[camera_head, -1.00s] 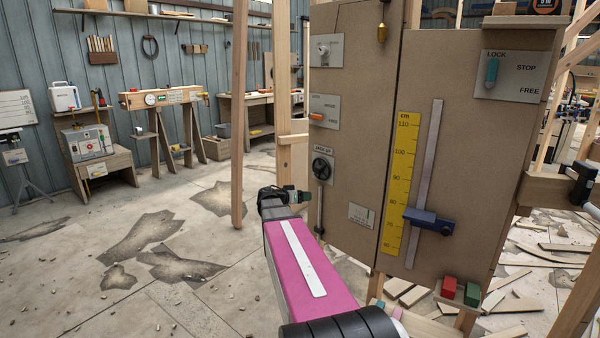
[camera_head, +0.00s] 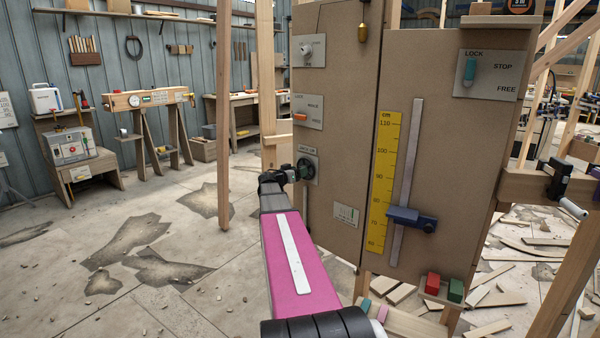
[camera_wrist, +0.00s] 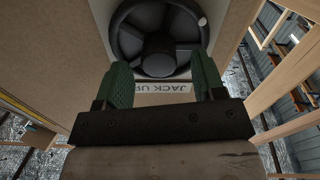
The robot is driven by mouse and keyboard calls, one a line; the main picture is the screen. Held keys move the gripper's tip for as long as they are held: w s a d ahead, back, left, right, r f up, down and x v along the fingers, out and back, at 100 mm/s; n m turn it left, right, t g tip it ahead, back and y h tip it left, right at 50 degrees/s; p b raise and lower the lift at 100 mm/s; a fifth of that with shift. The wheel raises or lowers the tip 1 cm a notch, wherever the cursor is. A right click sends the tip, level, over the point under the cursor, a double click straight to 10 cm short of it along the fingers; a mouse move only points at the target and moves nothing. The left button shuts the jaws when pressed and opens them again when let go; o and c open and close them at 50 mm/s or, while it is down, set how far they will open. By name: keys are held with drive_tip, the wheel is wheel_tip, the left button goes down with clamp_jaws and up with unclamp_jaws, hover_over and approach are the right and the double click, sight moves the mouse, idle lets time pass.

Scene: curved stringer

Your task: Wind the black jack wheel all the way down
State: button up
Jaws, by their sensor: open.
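The black jack wheel (camera_wrist: 158,38) shows in the wrist view, a round spoked wheel with a hub and a small pale knob at its upper right rim. It is mounted on a light plate marked "JACK UP". In the head view the wheel (camera_head: 309,166) is partly covered by my gripper. My gripper (camera_wrist: 163,82) is open, its two green fingers on either side of the wheel's lower part. Whether the fingers touch the rim cannot be told. In the head view my gripper (camera_head: 290,174) is right at the plate, at the wheel's left.
On the same brown panel are a lever plate (camera_head: 308,111) above and a small gauge plate (camera_head: 346,214) below. A yellow cm scale (camera_head: 384,180) and a blue slider (camera_head: 411,219) are to the right. Wooden posts stand close by; the floor at left is open.

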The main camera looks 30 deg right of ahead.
drive_tip(key=shift+x, duration=0.8)
drive_tip(key=shift+c, duration=0.3)
drive_tip(key=c, duration=0.9)
drive_tip(key=shift+o, duration=0.2)
drive_tip(key=n, duration=0.4)
drive_tip(key=shift+n, duration=0.4)
drive_tip(key=o, duration=0.9)
